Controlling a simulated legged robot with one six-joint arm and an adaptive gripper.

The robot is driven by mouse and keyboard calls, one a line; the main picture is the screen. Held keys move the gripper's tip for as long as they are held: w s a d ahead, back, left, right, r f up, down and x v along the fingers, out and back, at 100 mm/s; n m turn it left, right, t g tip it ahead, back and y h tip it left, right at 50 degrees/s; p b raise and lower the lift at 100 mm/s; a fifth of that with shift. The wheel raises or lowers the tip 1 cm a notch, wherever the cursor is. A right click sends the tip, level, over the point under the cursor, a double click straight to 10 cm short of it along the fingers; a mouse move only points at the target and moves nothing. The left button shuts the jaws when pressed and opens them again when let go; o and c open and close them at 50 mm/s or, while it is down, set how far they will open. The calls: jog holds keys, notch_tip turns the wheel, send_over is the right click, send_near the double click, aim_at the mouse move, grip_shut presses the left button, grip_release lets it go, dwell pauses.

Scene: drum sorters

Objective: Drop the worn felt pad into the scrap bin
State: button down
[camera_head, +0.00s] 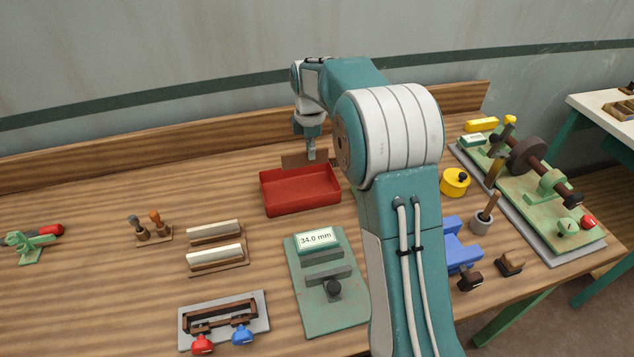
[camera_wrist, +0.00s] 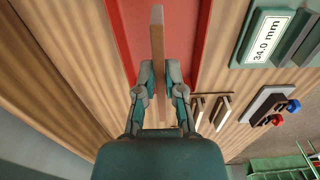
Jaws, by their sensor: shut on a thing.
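My gripper (camera_head: 311,153) is shut on a worn felt pad, a thin brown strip with a paler edge. The pad (camera_wrist: 158,60) stands on edge between the two fingertips (camera_wrist: 159,82) in the wrist view and runs lengthwise away from them. In the head view the pad (camera_head: 293,161) shows as a brown plate at the rear of the red scrap bin. The scrap bin (camera_head: 302,203) is an open, shallow red tray on the bench; it also shows beneath the pad in the wrist view (camera_wrist: 122,25). The bin looks empty where visible.
A rack (camera_head: 219,265) with two pale-faced pads lies left of the bin. A green gauge plate (camera_head: 312,263) reading 34.0 mm lies in front. A clamp fixture (camera_head: 224,318) is front left. A drum machine (camera_head: 540,185) stands right.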

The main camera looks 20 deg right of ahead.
jog(key=shift+w+f, duration=0.2)
jog(key=shift+f, duration=1.4)
jog(key=shift+w+f, duration=0.15)
jog(key=shift+f, duration=1.4)
jog(key=shift+a, duration=0.25)
jog(key=c, duration=0.7)
grip_release()
jog(key=shift+a, duration=0.1)
jog(key=shift+d, duration=0.25)
jog(key=shift+r, duration=5.95)
